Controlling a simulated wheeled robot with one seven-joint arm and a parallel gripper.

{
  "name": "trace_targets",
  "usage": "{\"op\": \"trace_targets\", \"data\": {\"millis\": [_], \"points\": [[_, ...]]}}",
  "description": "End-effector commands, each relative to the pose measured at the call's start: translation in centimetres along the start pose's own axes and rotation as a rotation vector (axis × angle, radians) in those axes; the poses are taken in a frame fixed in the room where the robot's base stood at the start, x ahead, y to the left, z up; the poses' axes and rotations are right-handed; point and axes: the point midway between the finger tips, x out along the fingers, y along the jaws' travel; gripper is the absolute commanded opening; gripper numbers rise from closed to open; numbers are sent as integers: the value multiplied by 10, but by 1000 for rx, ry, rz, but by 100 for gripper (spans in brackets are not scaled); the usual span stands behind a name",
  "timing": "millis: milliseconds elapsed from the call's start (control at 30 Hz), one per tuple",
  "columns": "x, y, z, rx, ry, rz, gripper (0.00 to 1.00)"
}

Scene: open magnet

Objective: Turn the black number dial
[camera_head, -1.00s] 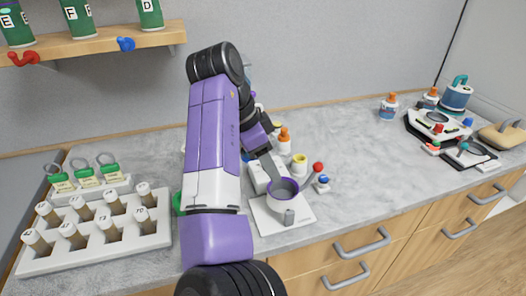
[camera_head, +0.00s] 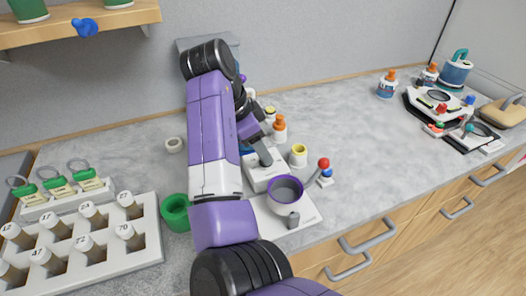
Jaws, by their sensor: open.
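My arm crosses the middle of the view, and my gripper (camera_head: 264,154) is at its far end, small and partly hidden by the purple wrist. A grey finger shows over the white block of a bench device; the jaws are open, and I see nothing held. The device has a white base (camera_head: 311,214), a purple-rimmed grey bowl (camera_head: 285,190) and a small grey knob (camera_head: 293,221) at its front. I cannot make out a black number dial; my arm covers part of the bench behind it.
A white rack (camera_head: 145,245) of numbered vials and a green ring-shaped container (camera_head: 176,213) stand left of my arm. An orange-capped bottle (camera_head: 279,128) and a yellow-topped jar (camera_head: 298,155) stand near the gripper. The right middle of the counter (camera_head: 350,130) is clear.

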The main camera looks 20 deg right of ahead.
Motion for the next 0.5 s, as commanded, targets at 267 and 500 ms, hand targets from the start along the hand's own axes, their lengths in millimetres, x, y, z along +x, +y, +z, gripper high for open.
{"op": "trace_targets", "data": {"millis": [267, 500], "points": [[21, 0, 0, -1, 0, -1, 49], [22, 0, 0, -1, 0, -1, 49]]}}
